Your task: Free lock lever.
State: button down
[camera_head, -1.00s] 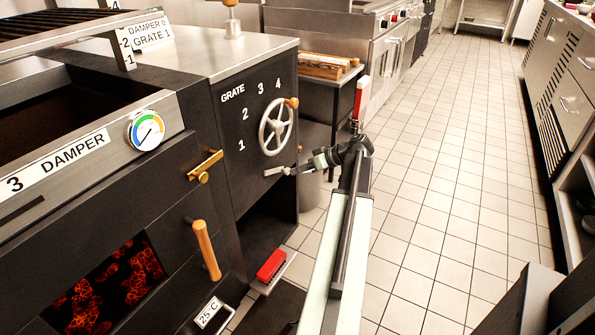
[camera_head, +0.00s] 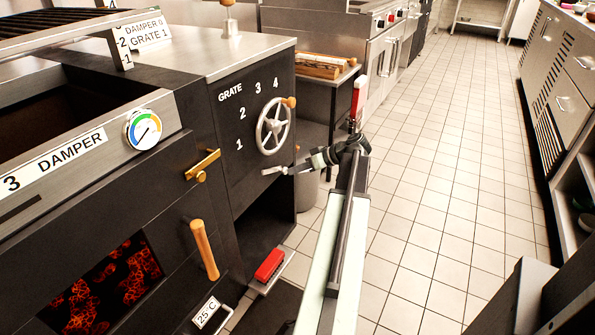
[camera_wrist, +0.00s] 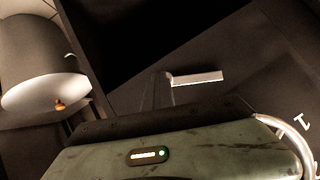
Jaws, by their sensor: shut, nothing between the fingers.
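A short silver lever (camera_head: 271,170) sticks out of the dark front panel below the grate wheel. In the wrist view it is a pale bar (camera_wrist: 198,77) pointing right. My gripper (camera_head: 289,170) is shut and empty, with its tips at or very near the lever's right end. In the wrist view the finger (camera_wrist: 160,90) meets the left end of the bar. I cannot tell whether they touch. The spoked grate wheel (camera_head: 273,127) with its wooden knob sits just above, beside the numbers 1 to 4.
A brass handle (camera_head: 203,166) and a wooden handle (camera_head: 205,250) stick out of the stove front at left. A red block (camera_head: 269,265) lies low beside the stove. A grey bin (camera_head: 309,185) stands behind my gripper. The tiled floor (camera_head: 430,180) at right is clear.

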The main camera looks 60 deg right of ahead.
jog(key=shift+w+a+r, duration=0.15)
jog(key=shift+w+r, duration=0.1)
jog(key=shift+w, duration=0.45)
jog(key=w+r+p+v, duration=0.1)
jog(key=p+v, duration=0.8)
jog(key=v, duration=0.4)
jog(key=shift+s+r, duration=0.35)
jog(key=shift+r, duration=0.05)
jog(key=a+r+n+h+p, duration=0.3)
jog(key=a+r+h+p, duration=0.1)
jog(key=a+p, duration=0.1)
jog(key=shift+w+a+r+n+h, duration=0.15)
jog(key=shift+a+r+n+h, duration=0.2)
jog(key=shift+a, duration=0.25)
jog(key=shift+w+f, duration=0.1)
jog(key=shift+f, duration=0.05)
